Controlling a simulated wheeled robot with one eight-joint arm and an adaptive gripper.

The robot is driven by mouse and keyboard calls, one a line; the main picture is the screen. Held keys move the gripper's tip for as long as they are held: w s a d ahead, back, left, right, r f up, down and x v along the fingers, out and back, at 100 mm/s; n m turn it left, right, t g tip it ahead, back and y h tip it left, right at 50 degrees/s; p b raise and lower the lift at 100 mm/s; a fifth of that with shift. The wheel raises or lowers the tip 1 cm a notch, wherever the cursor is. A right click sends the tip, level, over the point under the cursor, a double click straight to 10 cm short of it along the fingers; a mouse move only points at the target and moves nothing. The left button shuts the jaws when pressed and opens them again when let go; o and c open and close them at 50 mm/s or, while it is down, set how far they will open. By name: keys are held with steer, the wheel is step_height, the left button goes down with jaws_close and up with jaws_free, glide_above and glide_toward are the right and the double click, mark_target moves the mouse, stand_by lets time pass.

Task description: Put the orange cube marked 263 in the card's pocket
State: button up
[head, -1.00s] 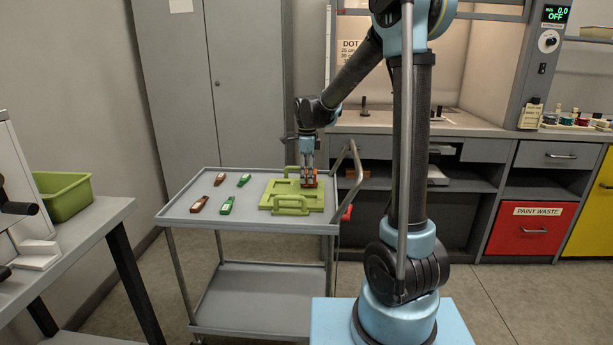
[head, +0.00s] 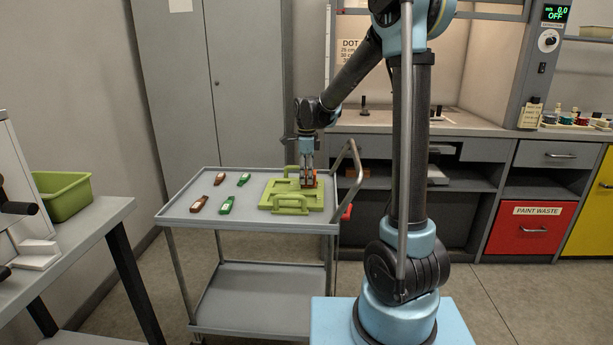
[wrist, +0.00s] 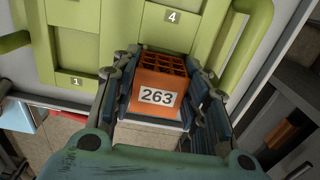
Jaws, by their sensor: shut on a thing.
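The orange cube marked 263 (wrist: 157,97) has a lattice of openings on one face and a white number label. My gripper (head: 308,186) is shut on it, with one finger at each side of the cube in the wrist view. The green card (head: 272,204) lies on the cart's top and has raised handles. In the wrist view the card (wrist: 112,62) shows recessed panels and labels 1 and 4. The cube is at the card's right part in the head view, close over it. I cannot tell whether it touches the card; the fingers hide its sides.
The grey cart (head: 178,213) carries two green pieces (head: 227,205) and two brown-red pieces (head: 199,203) left of the card. The cart's handle (head: 352,165) rises at the right. A side table with a green bin (head: 66,198) stands at the left.

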steer(key=shift+f, duration=0.75)
stand_by(0.6)
steer(key=o, duration=1.1)
steer(key=shift+c, duration=0.2)
steer(key=shift+o, duration=0.3)
steer(key=o, duration=0.4)
steer(key=shift+r, duration=2.55)
